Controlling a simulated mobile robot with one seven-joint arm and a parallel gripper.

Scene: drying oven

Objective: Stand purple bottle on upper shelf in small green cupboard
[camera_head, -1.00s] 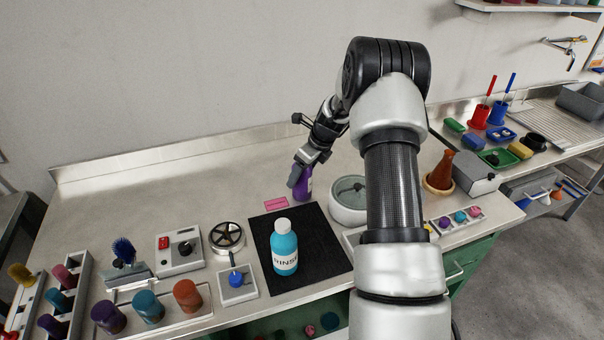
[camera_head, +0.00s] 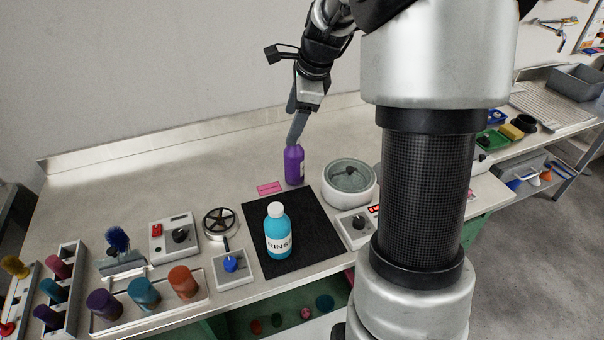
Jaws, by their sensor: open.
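The purple bottle (camera_head: 294,166) stands upright on the bench, just behind the black mat, near the pink label. My gripper (camera_head: 297,130) is above it with its fingers pointing down; the fingers hide the bottle's top. The jaws are open, and I cannot tell whether a finger touches the bottle. A green cupboard (camera_head: 268,326) shows under the bench front at the bottom, with several small coloured things inside; its upper shelf cannot be made out.
A blue rinse bottle (camera_head: 278,236) stands on the black mat (camera_head: 311,236). A round grey-green bath (camera_head: 349,183) stands to the right of the purple bottle. A pink label (camera_head: 269,188) lies left of it. Coloured jars and small devices fill the front left. The back left bench is clear.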

